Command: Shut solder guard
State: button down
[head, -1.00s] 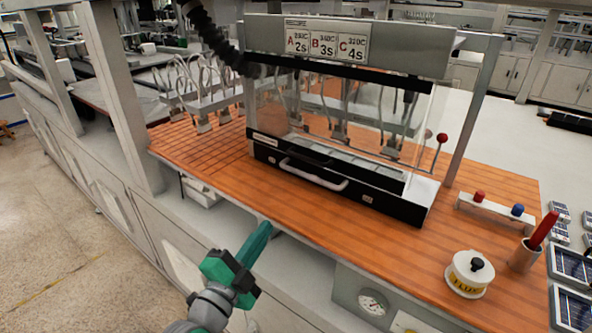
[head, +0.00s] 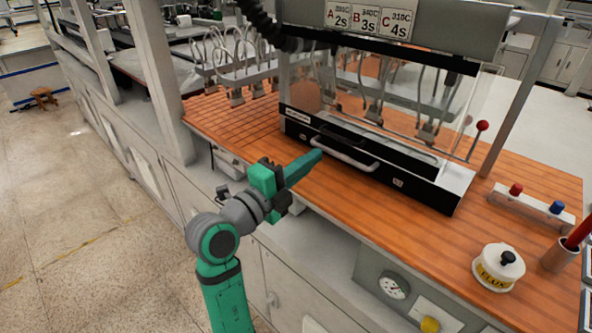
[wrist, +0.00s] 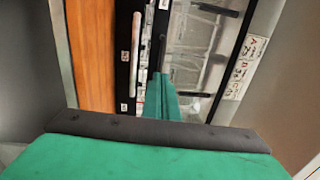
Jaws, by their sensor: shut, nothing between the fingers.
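The solder guard is a clear panel (head: 400,98) under the machine's sign in the head view. A black front (head: 415,188) runs along the bottom, with a pale bar handle (head: 345,153) and a dark handle just above it. I cannot tell whether the panel is fully down. My gripper (head: 318,154) is shut and empty, its tips close to the left end of the pale handle; contact cannot be told. In the wrist view my fingers (wrist: 160,95) point toward the machine front, with the pale handle (wrist: 135,42) left of the tips.
A red-knobbed lever (head: 480,128) stands at the machine's right. A flux pot (head: 498,267), a holder with red and blue knobs (head: 535,202) and a cup with a red-handled tool (head: 560,256) stand at the right. The orange bench top (head: 370,215) is clear before the machine.

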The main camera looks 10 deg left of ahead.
jog(key=x, duration=0.6)
jog(key=shift+w, duration=0.15)
